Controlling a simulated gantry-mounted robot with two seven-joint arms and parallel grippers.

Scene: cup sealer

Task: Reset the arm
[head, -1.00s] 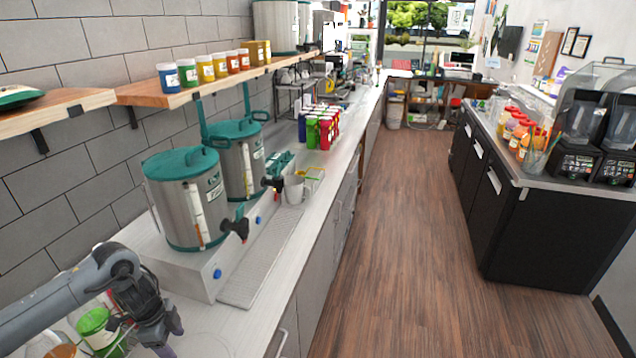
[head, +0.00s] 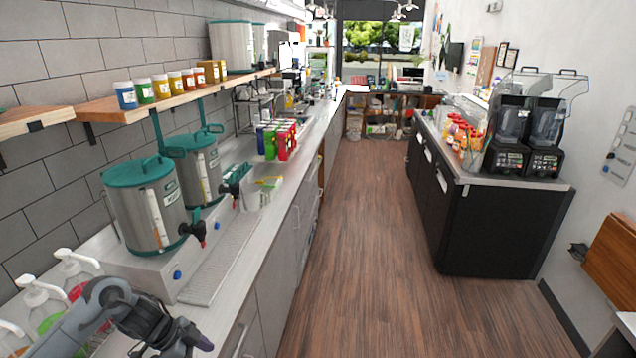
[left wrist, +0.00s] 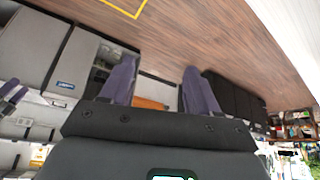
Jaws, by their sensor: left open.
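My left arm enters at the lower left of the head view, over the near end of the left counter. My left gripper (head: 188,345) is near the bottom edge there, partly cut off. In the left wrist view its two purple fingers (left wrist: 158,90) are spread apart with nothing between them. Beyond the fingers that view shows wooden floor, cabinets and an orange-brown panel. My right gripper is not in view.
Pump bottles (head: 75,270) stand beside my left arm. Two steel dispensers with teal lids (head: 145,205) stand farther along the counter (head: 240,300). A wooden shelf (head: 180,98) holds small jars above. The floor (head: 370,220) is clear; a black cabinet (head: 490,225) stands right.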

